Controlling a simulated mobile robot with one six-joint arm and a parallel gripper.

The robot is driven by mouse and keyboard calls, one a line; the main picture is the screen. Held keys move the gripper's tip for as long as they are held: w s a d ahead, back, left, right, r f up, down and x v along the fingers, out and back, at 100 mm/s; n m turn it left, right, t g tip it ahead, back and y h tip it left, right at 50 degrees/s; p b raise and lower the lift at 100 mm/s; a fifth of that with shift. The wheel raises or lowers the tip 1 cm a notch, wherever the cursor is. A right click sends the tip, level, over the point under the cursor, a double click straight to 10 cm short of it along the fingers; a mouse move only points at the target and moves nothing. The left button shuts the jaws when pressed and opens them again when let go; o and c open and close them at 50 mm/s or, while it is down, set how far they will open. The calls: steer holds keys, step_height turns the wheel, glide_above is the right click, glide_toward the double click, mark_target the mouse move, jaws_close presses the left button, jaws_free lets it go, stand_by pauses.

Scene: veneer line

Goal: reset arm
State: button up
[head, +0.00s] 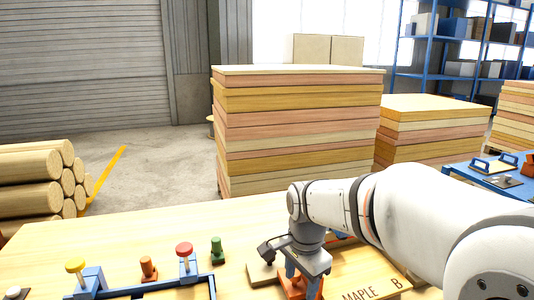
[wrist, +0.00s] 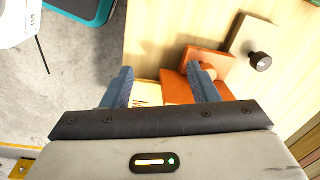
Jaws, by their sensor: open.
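My gripper (head: 301,284) is low over the wooden worktable (head: 50,250), at the end of my white arm. In the wrist view its two blue fingers (wrist: 161,78) are spread apart with nothing held between them. An orange block with a raised grip (wrist: 178,88) lies just beyond the fingers, and the right finger overlaps it in the picture. The same orange piece (head: 312,293) shows under my gripper in the head view. I cannot tell whether a finger touches it. A board marked MAPLE B (head: 370,287) lies right of it, partly hidden by my arm.
A wooden piece with a dark knob (wrist: 260,61) lies near the orange block. A blue frame (head: 205,283) with red and yellow knobs, an orange peg (head: 148,268) and a green peg (head: 217,250) stand left. Veneer stacks (head: 300,130) and logs (head: 35,185) stand behind.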

steer(key=s+d+n+t, duration=0.1)
steer(key=s+d+n, duration=0.6)
steer(key=s+n, duration=0.4)
steer(key=shift+s+d+f+t, duration=0.4)
steer(key=shift+s+f, duration=0.05)
steer(key=shift+s, duration=0.75)
